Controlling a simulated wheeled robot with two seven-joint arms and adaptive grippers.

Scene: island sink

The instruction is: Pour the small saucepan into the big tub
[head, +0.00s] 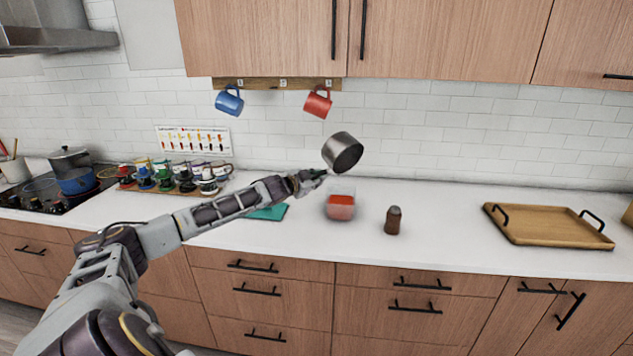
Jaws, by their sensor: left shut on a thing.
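The small saucepan (342,152) is dark metal and hangs in the air, tilted, above and slightly right of the tub. My left gripper (313,179) is shut on the small saucepan, at its left side; the handle is mostly hidden by the fingers. The big tub (340,207) is clear and stands on the white counter with red-orange contents in it. The inside of the saucepan is not clearly visible, and I see no stream between it and the tub. My right gripper is not in view.
A brown shaker (393,220) stands right of the tub. A teal cloth or board (266,212) lies left of it under my arm. A wooden tray (548,226) is at right, with clear counter before it. Mugs (318,104) hang above.

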